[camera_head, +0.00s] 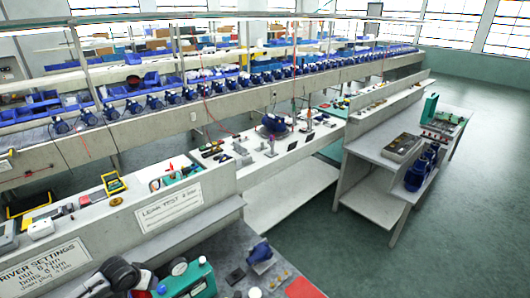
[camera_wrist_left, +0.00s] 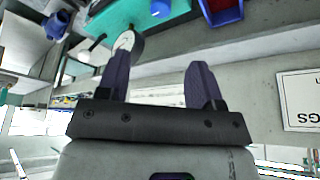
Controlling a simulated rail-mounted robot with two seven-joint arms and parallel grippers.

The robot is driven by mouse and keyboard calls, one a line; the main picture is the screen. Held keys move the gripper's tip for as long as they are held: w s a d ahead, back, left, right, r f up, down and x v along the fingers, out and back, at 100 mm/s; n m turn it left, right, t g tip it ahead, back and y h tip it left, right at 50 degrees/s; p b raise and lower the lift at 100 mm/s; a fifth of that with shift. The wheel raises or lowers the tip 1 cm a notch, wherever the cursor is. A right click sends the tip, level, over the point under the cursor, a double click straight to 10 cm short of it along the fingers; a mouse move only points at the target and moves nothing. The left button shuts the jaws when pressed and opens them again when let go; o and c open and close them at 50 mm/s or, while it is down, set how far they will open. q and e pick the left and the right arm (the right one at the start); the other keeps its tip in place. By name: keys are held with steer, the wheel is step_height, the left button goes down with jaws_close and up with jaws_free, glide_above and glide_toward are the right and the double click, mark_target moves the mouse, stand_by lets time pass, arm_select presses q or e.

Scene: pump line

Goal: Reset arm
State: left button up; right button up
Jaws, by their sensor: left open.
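My left gripper (camera_wrist_left: 158,62) is open in the left wrist view, its two dark fingers apart with nothing between them. A round gauge (camera_wrist_left: 127,41) on a teal box (camera_wrist_left: 150,12) shows beyond the left fingertip. I cannot tell how near it is. In the head view, part of my left arm comes in at the lower left, beside the teal box (camera_head: 188,284) and its gauge (camera_head: 179,268). My right gripper is in neither view.
In the head view, a blue pump (camera_head: 260,253) and small parts lie right of the teal box. A low wall with a leak test sign (camera_head: 169,206) stands behind. Another bench (camera_head: 384,150) and open floor (camera_head: 450,220) are at the right.

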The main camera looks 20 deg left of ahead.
arm_select(q)
steer(key=s+d+r+m+t+y+p, duration=0.1)
steer(key=s+d+r+m, duration=0.1)
steer(key=d+r+m, duration=0.5)
steer(key=s+d+r+m+t+y+p, duration=0.1)
steer(key=s+d+r+m+p, duration=0.15)
steer(key=d, duration=0.95)
steer(key=s+d+n+g+h+p, duration=0.2)
steer(key=s+d+p, duration=0.4)
steer(key=s+d, duration=0.9)
steer(key=s+n+h, duration=0.1)
steer(key=s, duration=0.2)
steer(key=shift+s+r+g+h, duration=0.3)
steer(key=shift+s+r+h, duration=0.05)
steer(key=shift+r+h, duration=0.05)
